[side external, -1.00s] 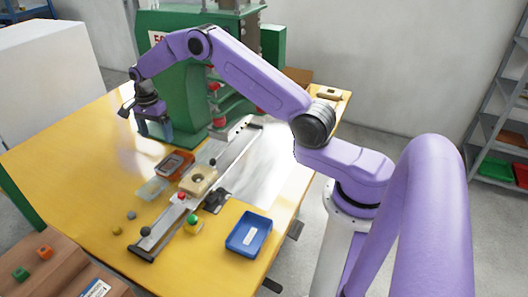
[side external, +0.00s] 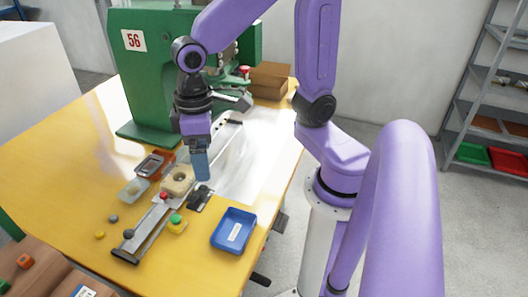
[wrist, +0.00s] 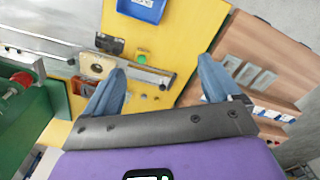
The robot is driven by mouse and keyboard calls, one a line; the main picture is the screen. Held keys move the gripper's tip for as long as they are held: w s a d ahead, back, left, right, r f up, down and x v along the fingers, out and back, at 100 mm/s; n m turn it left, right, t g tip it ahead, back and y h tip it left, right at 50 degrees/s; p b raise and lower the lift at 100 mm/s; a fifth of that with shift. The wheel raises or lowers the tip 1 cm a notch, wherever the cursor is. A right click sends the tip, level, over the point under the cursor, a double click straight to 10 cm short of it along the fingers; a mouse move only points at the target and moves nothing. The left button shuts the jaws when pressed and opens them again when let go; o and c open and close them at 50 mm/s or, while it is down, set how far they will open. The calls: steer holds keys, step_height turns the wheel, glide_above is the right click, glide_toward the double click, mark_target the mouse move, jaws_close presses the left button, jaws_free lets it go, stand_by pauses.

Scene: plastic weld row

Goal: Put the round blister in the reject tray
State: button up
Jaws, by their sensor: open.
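A cream block with a round recess (side external: 178,181) sits on the metal rail; it also shows in the wrist view (wrist: 97,66). A round part may lie in the recess, but I cannot make out a clear blister there. A blue tray with a white label (side external: 233,230), possibly the reject tray, stands at the table's right edge; its label is unreadable. Part of it shows at the top of the wrist view (wrist: 142,8). My gripper (side external: 201,172) points down beside the block in the side view, its height above the table unclear. Its fingers (wrist: 161,64) are apart and empty.
A green press (side external: 140,70) stands behind. An orange-brown tray (side external: 150,165) and a translucent tray (side external: 133,191) lie left of the block. A green button on a yellow base (side external: 177,224) and small round pieces are nearby. Wooden bench with clear pieces (wrist: 248,75).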

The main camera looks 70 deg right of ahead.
steer(key=s+d+f+n, duration=0.1)
steer(key=s+d+n, duration=0.4)
steer(key=s, duration=0.6)
steer(key=shift+d+n, duration=0.2)
steer(key=shift+n, duration=0.6)
